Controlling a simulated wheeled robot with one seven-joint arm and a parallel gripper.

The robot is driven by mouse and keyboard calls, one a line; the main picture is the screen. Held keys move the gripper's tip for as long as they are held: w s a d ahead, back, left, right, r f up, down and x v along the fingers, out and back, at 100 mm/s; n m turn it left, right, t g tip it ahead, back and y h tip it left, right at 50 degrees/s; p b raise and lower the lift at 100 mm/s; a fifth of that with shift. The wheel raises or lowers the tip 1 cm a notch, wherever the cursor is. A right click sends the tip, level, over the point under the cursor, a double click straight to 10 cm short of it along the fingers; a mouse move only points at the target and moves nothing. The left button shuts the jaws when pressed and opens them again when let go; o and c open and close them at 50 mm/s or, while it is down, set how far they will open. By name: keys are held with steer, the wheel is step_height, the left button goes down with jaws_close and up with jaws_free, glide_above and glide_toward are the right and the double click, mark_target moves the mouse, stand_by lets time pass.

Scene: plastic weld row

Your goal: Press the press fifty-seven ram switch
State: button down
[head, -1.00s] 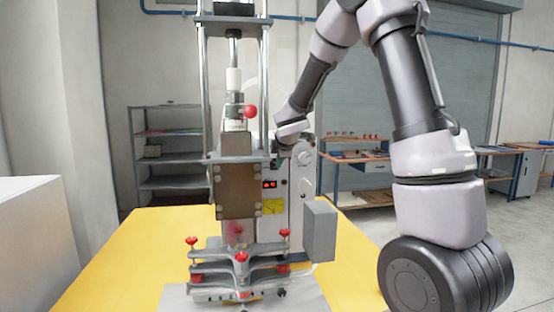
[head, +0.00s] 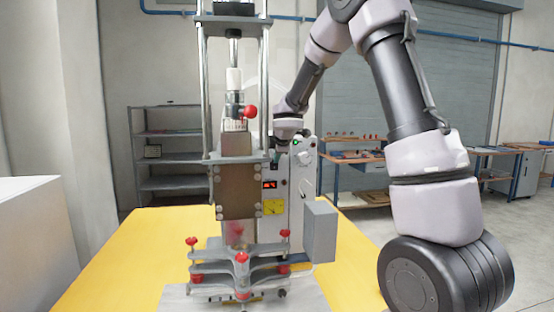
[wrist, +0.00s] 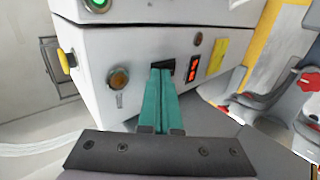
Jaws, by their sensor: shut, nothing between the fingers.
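The press (head: 238,175) stands on the yellow table, with a pale control box (head: 293,185) behind its right side. In the wrist view, the box face (wrist: 130,55) carries a black switch-like part (wrist: 169,66), a lit red display (wrist: 193,69) and a round amber-brown knob (wrist: 118,78). No readable label tells me which control is the ram switch. My gripper (wrist: 161,73) is shut and empty, its teal fingertips at the black part, partly covering it. I cannot tell whether they touch it. In the head view the fingers are hidden behind the press.
A green-lit button (wrist: 97,4) and a yellow side knob (wrist: 67,60) are on the box. A yellow label (wrist: 216,58) lies right of the display. Red-knobbed clamp plates (head: 240,270) stand at the press's front. The yellow table (head: 115,255) is bare at left.

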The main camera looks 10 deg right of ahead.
steer(key=shift+w, duration=0.15)
steer(key=shift+r, duration=0.85)
